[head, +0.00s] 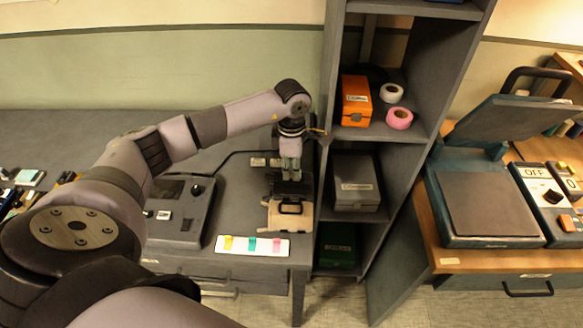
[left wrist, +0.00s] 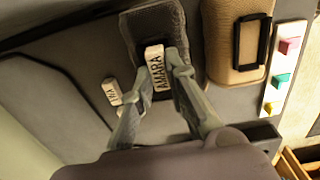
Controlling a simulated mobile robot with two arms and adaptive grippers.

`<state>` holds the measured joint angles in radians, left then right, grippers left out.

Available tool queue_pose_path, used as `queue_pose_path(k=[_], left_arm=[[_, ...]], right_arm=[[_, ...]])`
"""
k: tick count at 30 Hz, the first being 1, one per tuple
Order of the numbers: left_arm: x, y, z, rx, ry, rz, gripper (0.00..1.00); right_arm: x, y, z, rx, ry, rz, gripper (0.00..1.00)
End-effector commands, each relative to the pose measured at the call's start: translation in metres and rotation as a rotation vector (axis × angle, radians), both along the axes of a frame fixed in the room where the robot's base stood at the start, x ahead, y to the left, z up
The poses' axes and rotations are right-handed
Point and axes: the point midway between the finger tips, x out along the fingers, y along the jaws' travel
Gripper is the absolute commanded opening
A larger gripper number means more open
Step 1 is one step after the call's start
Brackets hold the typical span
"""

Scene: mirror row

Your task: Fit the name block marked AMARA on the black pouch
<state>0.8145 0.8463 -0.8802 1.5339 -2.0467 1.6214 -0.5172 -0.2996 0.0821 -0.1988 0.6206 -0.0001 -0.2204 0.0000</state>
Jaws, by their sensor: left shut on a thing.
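The white name block (left wrist: 156,66), lettered AMARA, is between the fingertips of my left gripper (left wrist: 154,80) in the left wrist view. The gripper is shut on it. In the head view my left gripper (head: 290,172) points down at the dark pouch by the shelf; the block is too small to make out there. The black pouch (left wrist: 150,20) lies right behind the block in the left wrist view, and also shows in the head view (head: 292,187). I cannot tell whether the block touches the pouch. My right gripper is not in view.
A tan pouch (left wrist: 228,62) with a black frame lies beside the black one. A white strip (head: 226,248) holds yellow, green and pink pieces. Another white name block (left wrist: 112,92) lies nearby. The grey shelf unit (head: 322,205) stands close on the right; a grey device (head: 185,228) is left.

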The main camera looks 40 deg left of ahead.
Motion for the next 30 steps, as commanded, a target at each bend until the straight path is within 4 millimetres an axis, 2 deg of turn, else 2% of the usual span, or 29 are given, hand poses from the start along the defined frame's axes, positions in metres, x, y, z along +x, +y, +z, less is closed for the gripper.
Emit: queue_pose_path(k=[6,7,17,26,30], left_arm=[[0.000,0.000,-0.004,0.000,0.000,0.001,0.03],[0.000,0.000,-0.003,0.000,0.000,0.001,0.16],[0.000,0.000,-0.003,-0.001,0.001,0.000,0.38],[0.000,0.000,-0.002,0.000,0.000,0.000,0.38],[0.001,0.000,0.012,0.000,-0.004,0.000,0.38]], right_arm=[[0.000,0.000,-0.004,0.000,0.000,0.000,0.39],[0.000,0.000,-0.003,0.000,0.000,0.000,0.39],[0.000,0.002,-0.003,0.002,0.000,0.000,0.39],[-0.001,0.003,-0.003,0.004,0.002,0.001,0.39],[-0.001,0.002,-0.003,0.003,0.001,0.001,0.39]])
